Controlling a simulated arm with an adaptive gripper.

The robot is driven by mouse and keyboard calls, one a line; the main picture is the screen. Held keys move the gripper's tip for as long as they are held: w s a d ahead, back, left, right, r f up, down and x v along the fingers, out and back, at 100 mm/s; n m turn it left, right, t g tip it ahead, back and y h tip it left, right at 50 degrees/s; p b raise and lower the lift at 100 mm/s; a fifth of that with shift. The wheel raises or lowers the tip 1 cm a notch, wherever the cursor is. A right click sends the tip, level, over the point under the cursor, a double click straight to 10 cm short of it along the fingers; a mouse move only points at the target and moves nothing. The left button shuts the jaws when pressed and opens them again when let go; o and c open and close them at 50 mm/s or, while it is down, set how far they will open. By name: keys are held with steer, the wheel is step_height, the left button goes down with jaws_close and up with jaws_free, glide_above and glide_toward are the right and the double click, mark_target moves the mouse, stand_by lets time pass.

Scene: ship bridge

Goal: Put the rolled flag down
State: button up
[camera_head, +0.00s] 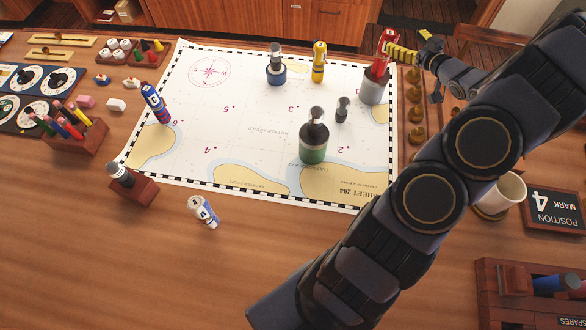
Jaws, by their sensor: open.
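A red rolled flag (383,55) with a white band stands upright, slightly tilted, at a grey cylinder (373,92) near the chart's back right corner. My gripper (426,66) is open just right of it, reaching in from the right. A yellow and black striped piece (402,54) lies between the gripper and the red flag; I cannot tell whether it is part of the gripper. Other rolled flags show: a yellow one (319,62) upright at the chart's back, a blue one (155,102) leaning at its left edge, and a white and blue one (204,211) on the table in front.
The chart (245,120) also bears a green-based bottle (313,140), a blue-based piece (276,66) and a small dark piece (342,108). A mug (502,194) and a spares box (490,290) stand right. The front left table is clear.

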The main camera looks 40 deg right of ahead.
steer(key=w+a+r+g+h, duration=0.1)
steer(key=w+a+r+g, duration=0.25)
steer(key=w, duration=0.35)
steer(key=a+r+g, duration=0.4)
steer(key=a, duration=0.8)
steer(key=s+a+r+n+g+y, duration=0.1)
steer(key=s+a+g+y, duration=0.3)
steer(key=s+a, duration=2.1)
steer(key=a+r+g, duration=0.1)
steer(key=a+g, duration=0.2)
steer(key=g, duration=0.2)
steer(key=shift+a, duration=0.3)
